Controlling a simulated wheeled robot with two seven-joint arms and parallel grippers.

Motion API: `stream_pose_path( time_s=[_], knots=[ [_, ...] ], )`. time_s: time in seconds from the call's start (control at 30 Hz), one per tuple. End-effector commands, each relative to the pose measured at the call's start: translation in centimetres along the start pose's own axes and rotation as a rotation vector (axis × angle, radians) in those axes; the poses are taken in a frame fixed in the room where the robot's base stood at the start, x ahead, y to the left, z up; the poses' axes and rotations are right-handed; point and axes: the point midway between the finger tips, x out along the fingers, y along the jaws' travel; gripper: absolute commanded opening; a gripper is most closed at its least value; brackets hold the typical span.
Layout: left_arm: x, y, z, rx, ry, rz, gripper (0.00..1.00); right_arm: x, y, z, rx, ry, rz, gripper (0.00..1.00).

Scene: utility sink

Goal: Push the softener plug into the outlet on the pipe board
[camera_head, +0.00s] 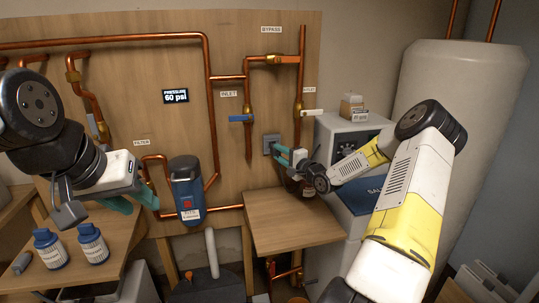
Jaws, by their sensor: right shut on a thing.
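The outlet (271,142) is a small grey box on the wooden pipe board (180,75), right of the inlet valve. I cannot tell whether the plug is seated in the outlet. My left gripper (134,200) is at the left, its teal fingers apart and empty, in front of the board's lower left and above the bottles.
Copper pipes with valves surround the outlet. A blue filter housing (187,188) hangs between the grippers. A wooden shelf (290,222) lies below my right gripper. The softener cabinet (345,135) and a white tank (458,90) stand right. Two blue bottles (92,243) stand on the left shelf.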

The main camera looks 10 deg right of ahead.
Motion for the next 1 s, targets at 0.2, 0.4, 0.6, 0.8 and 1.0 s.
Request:
stream_pose_path(
  time_s=[0.2, 0.4, 0.6, 0.8, 1.0],
  knots=[
    [0.0, 0.0, 0.0, 0.0, 0.0, 0.0, 0.36, 0.5, 0.0, -0.2, 0.001, -0.001, -0.001, 0.0],
    [0.0, 0.0, 0.0, 0.0, 0.0, 0.0, 0.36, 1.0, 0.0, -0.3, 0.0, -0.001, -0.001, 0.0],
    [0.0, 0.0, 0.0, 0.0, 0.0, 0.0, 0.36, 1.5, 0.0, -0.6, -0.001, -0.001, -0.001, 0.0],
    [0.0, 0.0, 0.0, 0.0, 0.0, 0.0, 0.36, 1.9, 0.0, -0.8, 0.0, -0.001, -0.001, 0.0],
    [0.0, 0.0, 0.0, 0.0, 0.0, 0.0, 0.36, 2.4, 0.0, -1.0, 0.0, 0.0, -0.001, 0.0]
  ],
)
